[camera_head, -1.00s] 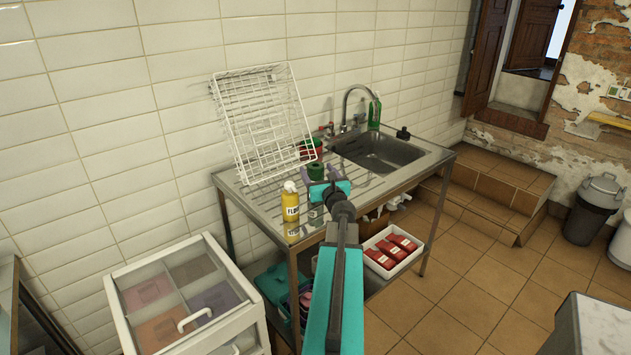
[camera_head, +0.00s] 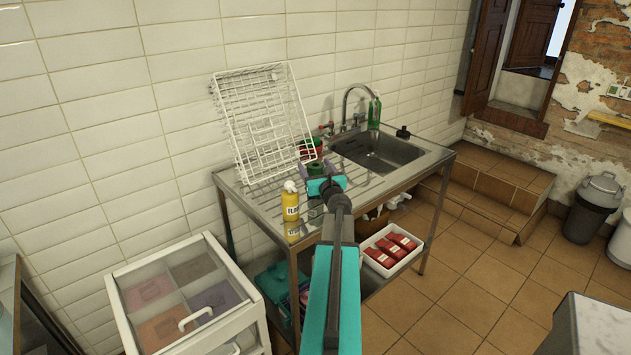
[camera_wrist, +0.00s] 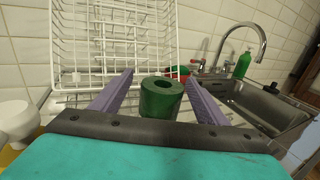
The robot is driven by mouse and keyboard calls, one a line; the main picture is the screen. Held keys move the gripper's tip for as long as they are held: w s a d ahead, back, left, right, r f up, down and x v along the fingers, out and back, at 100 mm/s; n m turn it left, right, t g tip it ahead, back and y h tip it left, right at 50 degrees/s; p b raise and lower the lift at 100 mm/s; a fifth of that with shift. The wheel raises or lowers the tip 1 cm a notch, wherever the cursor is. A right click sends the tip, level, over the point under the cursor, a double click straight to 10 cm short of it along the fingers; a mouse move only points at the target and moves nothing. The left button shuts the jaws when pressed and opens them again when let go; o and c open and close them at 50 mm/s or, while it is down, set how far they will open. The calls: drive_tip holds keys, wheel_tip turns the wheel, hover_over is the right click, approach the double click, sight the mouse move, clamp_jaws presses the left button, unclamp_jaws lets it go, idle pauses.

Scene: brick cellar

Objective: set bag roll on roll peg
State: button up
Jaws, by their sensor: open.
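The bag roll appears to be the green cylinder with a hole in its top, standing upright on the steel drainboard; it shows in the wrist view (camera_wrist: 161,100) and in the head view (camera_head: 315,170). My gripper (camera_head: 322,172) is open, with its purple fingers on either side of the roll in the wrist view (camera_wrist: 158,80). A gap shows between each finger and the roll. I cannot make out a roll peg in these views.
A white wire rack (camera_head: 262,120) leans on the tiled wall behind. A yellow bottle (camera_head: 290,203) stands at the drainboard's front left. The sink (camera_head: 380,153) with its tap is to the right. A red pot (camera_head: 311,148) sits behind the roll. A white tray (camera_head: 378,265) of red packs is below.

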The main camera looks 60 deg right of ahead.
drive_tip(key=shift+p+x, duration=0.45)
drive_tip(key=shift+x, duration=1.75)
drive_tip(key=shift+s+d, duration=0.15)
drive_tip(key=c, duration=1.7)
drive_tip(key=shift+r, duration=0.1)
